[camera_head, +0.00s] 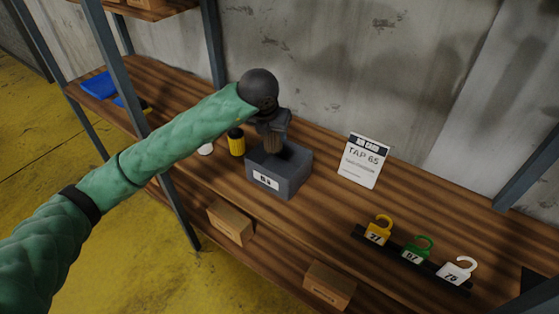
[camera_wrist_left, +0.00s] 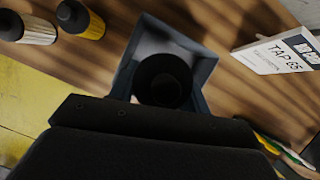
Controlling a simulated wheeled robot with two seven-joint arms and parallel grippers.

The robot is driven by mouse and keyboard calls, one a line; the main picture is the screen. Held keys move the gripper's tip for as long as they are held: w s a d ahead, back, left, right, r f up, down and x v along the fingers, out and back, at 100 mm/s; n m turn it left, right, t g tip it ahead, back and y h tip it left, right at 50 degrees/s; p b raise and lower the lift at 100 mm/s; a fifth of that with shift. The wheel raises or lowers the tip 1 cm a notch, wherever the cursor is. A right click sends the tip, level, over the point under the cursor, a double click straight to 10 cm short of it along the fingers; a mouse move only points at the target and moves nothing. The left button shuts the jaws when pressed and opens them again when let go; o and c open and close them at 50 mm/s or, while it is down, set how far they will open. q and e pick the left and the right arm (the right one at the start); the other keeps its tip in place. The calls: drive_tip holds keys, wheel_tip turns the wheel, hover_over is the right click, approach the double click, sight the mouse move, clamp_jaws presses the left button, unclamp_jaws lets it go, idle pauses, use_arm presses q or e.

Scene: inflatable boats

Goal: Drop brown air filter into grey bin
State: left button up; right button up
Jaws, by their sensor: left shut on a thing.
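The grey bin (camera_head: 296,181) stands on the wooden shelf with a white label on its front. My left gripper (camera_head: 273,128) is above the bin, pointing down, and is shut on the brown air filter (camera_head: 273,145). The filter is upright, with its lower end at the bin's opening; the head view does not show clearly how far inside it is. In the left wrist view the filter's dark round end (camera_wrist_left: 163,80) lies within the outline of the bin (camera_wrist_left: 204,72). My right gripper is not in view.
A yellow container with a black top (camera_head: 236,142) and a white one (camera_head: 205,149) stand left of the bin. A "TAP 65" sign (camera_head: 363,161) stands to its right. Padlocks (camera_head: 417,249) sit farther right. Cardboard boxes (camera_head: 230,222) lie on the level below.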

sight(272, 147)
use_arm(q)
drive_tip(key=shift+f, duration=2.9)
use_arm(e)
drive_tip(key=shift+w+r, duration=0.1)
use_arm(q)
drive_tip(key=o, duration=1.1)
drive_tip(key=shift+s+r, duration=0.1)
drive_tip(key=shift+r, duration=0.2)
drive_tip(key=b+v, duration=0.2)
drive_tip(key=v, duration=0.3)
drive_tip(key=shift+s+b, duration=0.1)
drive_tip(key=shift+b, duration=0.3)
drive_tip(key=shift+v, duration=1.1)
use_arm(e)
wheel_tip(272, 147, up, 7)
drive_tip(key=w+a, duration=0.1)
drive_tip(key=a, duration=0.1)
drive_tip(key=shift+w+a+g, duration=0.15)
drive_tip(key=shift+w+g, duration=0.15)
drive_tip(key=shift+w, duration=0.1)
use_arm(q)
drive_tip(key=shift+f, duration=0.1)
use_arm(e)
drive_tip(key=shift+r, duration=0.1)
